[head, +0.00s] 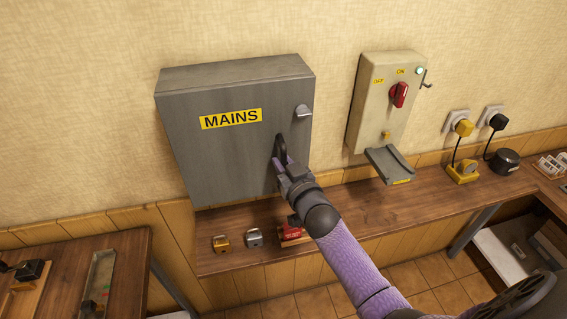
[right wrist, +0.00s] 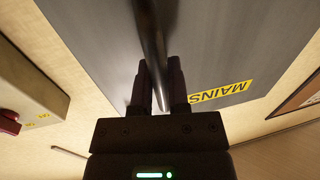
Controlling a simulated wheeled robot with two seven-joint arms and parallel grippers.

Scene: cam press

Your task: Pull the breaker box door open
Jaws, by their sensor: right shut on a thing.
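The grey breaker box (head: 200,150) hangs on the wall, with a yellow MAINS label (head: 231,118) on its door. The door looks shut. A dark bar handle (head: 281,146) stands on the right part of the door, and a small metal latch (head: 303,111) sits above and right of it. My right gripper (head: 284,166) is at the handle. In the right wrist view, the fingers (right wrist: 161,90) are shut on the handle bar (right wrist: 152,35), with the door (right wrist: 100,40) and label (right wrist: 220,93) behind. My left gripper is not in view.
A beige switch box (head: 373,100) with a red rotary switch (head: 399,95) and a lower flap (head: 389,163) hangs to the right. A wooden shelf (head: 350,215) below holds padlocks (head: 221,243) and a red item (head: 291,232). Plugs (head: 464,127) sit farther right.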

